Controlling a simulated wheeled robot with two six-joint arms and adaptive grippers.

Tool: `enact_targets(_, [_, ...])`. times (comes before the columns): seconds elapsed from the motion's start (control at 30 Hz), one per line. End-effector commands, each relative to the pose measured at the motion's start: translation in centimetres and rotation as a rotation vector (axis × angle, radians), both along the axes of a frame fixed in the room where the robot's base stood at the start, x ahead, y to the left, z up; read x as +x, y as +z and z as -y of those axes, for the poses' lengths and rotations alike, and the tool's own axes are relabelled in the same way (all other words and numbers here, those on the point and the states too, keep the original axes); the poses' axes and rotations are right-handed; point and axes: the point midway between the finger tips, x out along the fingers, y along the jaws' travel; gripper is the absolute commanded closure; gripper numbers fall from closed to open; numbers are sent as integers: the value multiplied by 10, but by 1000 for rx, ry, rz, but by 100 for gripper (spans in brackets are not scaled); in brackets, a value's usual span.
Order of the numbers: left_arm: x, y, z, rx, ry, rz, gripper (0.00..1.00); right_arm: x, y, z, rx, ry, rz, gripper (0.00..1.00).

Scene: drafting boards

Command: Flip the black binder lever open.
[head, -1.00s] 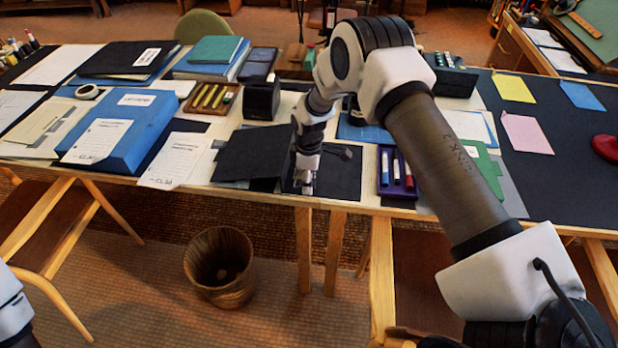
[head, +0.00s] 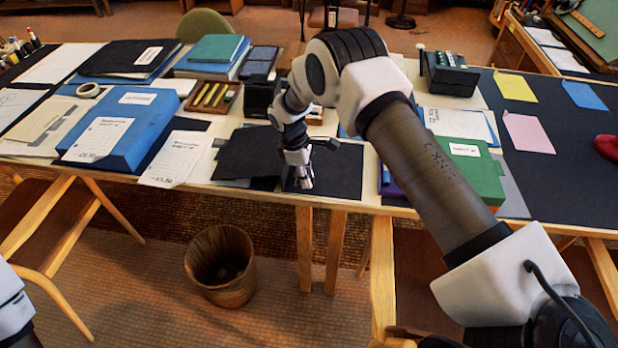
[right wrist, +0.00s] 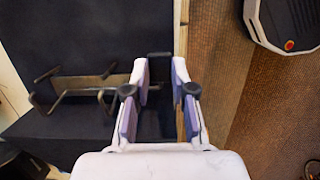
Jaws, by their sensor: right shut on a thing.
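The black binder (head: 345,178) lies open at the table's front edge in the head view. In the right wrist view its dark cover (right wrist: 100,35) carries a metal lever mechanism (right wrist: 85,88) with bent rods, left of my fingers. My right gripper (head: 304,184) is over the binder near the table edge. In the right wrist view it (right wrist: 160,85) is shut on a dark piece, seemingly the lever (right wrist: 158,62), between its fingers. The exact contact is partly hidden by the fingers. Only a piece of my left arm shows; its gripper is out of view.
A blue binder (head: 155,115) and a paper sheet (head: 175,158) lie to the left. A green box (head: 475,170) is right, partly behind my arm. A pen tray (head: 213,95) is behind. A bin (head: 222,265) stands on the floor.

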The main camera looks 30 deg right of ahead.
Motion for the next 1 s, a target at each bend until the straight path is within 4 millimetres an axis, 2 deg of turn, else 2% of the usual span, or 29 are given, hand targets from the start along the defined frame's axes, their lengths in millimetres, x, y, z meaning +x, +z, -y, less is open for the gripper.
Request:
enact_targets(0.5, [0, -52, 0, 0, 0, 0, 60, 12, 3, -16, -272, 0, -203, 100])
enact_targets(0.7, [0, -60, 0, 0, 0, 0, 60, 14, 7, -18, -315, 0, -237, 100])
enact_targets(1.0, [0, -60, 0, 0, 0, 0, 60, 14, 9, -18, -325, 0, -245, 100])
